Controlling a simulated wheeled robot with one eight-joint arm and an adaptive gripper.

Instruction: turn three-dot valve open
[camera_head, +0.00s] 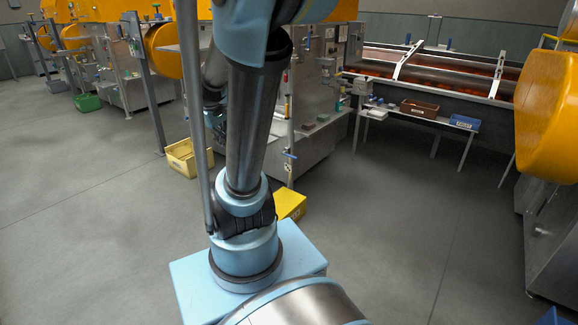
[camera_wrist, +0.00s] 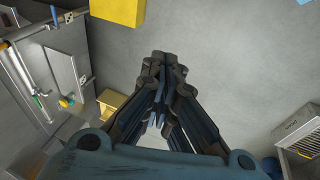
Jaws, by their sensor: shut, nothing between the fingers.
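My gripper (camera_wrist: 160,62) is shut and empty in the wrist view, over bare grey floor. In the head view my arm hides it. No valve can be surely read as the three-dot one. In the wrist view a small plate with dark dots (camera_wrist: 68,18) is at the upper left, its dot count too small to tell. In the head view a blue valve handle (camera_head: 289,154) sits on an upright pipe right of my arm.
A yellow crate (camera_head: 188,157) and a yellow box (camera_head: 291,204) stand on the floor near the machine. A side table (camera_head: 432,118) holds a brown bin (camera_head: 419,109) and a blue bin (camera_head: 464,122). Open floor lies at the right and left.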

